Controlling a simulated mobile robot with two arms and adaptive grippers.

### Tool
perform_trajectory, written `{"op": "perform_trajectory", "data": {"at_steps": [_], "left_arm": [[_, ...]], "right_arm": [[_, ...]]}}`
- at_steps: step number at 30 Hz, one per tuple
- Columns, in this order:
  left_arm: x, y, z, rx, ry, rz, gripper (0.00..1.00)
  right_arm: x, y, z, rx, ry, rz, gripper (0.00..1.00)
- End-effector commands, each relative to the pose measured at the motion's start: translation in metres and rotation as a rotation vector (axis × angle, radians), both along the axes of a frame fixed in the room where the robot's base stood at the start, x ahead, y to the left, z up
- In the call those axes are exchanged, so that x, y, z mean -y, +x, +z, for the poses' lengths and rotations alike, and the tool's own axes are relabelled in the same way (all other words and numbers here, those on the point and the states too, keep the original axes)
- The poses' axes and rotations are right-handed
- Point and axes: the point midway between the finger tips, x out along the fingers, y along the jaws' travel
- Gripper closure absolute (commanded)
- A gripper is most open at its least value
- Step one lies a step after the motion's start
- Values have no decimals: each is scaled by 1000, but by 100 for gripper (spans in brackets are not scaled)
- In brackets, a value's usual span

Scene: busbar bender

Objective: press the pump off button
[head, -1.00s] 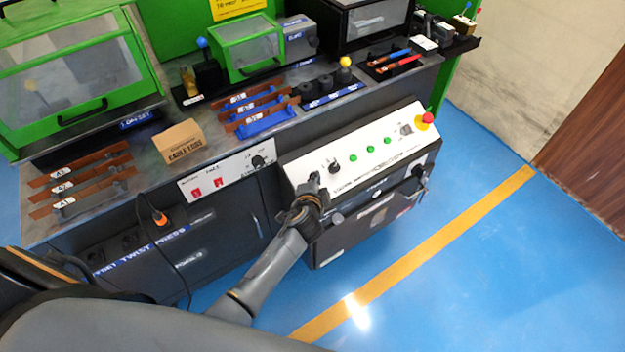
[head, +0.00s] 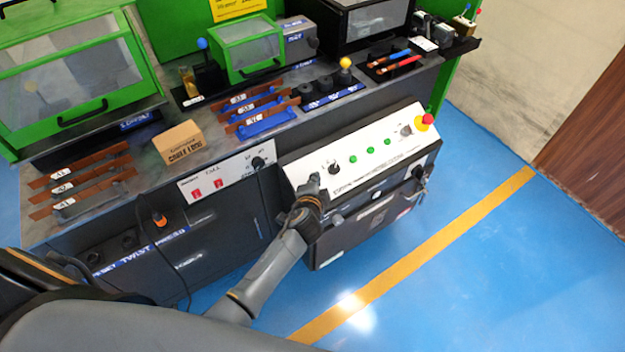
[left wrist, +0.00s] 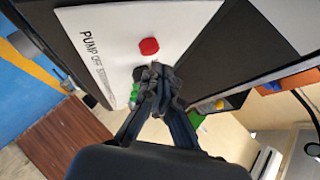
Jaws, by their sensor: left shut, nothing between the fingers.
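The sloped white control panel (head: 368,147) stands at the front of the bench. The red pump off button (left wrist: 149,46) shows in the left wrist view, beside the printed words "PUMP OFF" (left wrist: 90,52). My left gripper (head: 314,183) is shut and empty at the panel's left end. In the left wrist view its fingertips (left wrist: 155,72) are just below the red button in the picture, close to it; I cannot tell whether they touch the panel. In the head view the gripper hides the button. My right gripper is not in view.
On the panel are a black knob (head: 334,168), several green buttons (head: 370,152) and a red emergency stop (head: 425,122) at the far right. A second panel (head: 226,178) with red switches is to the left. Open blue floor (head: 470,270) lies in front.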

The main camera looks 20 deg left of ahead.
Motion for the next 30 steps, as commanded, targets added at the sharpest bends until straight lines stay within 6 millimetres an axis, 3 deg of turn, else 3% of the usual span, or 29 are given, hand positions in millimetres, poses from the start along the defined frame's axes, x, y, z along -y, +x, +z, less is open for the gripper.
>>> {"op": "perform_trajectory", "data": {"at_steps": [30], "left_arm": [[-4, 3, -11, 0, 0, 0, 100]], "right_arm": [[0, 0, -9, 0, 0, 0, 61]]}}
